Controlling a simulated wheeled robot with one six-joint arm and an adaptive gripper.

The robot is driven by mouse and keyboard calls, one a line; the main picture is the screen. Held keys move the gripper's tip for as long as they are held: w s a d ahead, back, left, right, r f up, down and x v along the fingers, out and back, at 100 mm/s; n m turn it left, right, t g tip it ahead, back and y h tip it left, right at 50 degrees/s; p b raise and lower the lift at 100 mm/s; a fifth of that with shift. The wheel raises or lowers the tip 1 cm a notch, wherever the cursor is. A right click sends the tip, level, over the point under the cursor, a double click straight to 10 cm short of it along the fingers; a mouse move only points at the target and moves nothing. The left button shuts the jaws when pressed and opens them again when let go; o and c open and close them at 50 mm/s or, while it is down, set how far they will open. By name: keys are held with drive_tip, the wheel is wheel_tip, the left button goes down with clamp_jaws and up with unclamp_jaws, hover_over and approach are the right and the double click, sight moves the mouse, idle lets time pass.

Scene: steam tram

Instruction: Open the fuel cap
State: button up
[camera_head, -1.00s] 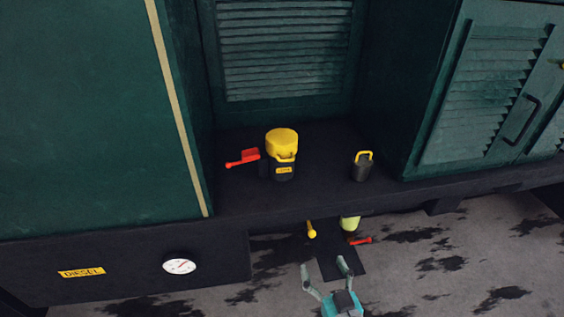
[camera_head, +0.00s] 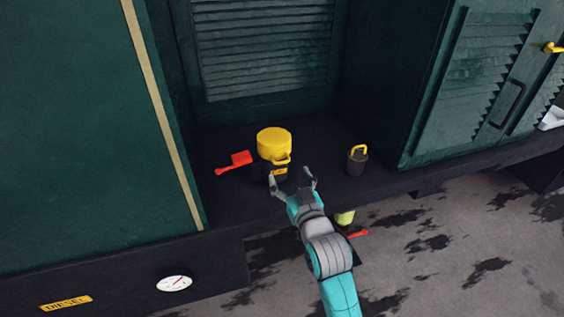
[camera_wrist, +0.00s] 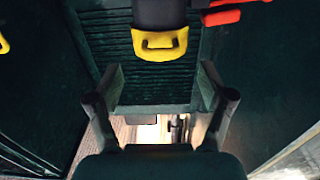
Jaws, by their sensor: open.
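The fuel cap (camera_head: 274,141) is a yellow round lid on a short dark filler neck (camera_head: 262,172), standing on the dark ledge. A yellow handle loop sits on its front side, and the cap looks closed. In the wrist view the yellow handle loop (camera_wrist: 160,44) shows at the top centre, with the dark neck (camera_wrist: 158,12) above it. My gripper (camera_head: 293,180) is open and empty, just in front of and slightly right of the cap. In the wrist view my gripper (camera_wrist: 160,82) has its fingers spread below the handle, apart from it.
A red lever (camera_head: 233,162) sticks out left of the filler. A small dark padlock-like piece with a yellow loop (camera_head: 357,160) stands to the right on the ledge (camera_head: 325,140). A gauge (camera_head: 174,284) and a DIESEL plate are below left.

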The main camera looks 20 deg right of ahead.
sight(283, 163)
drive_tip(key=shift+w, duration=3.15)
clamp_jaws()
drive_tip(key=shift+r, duration=0.15)
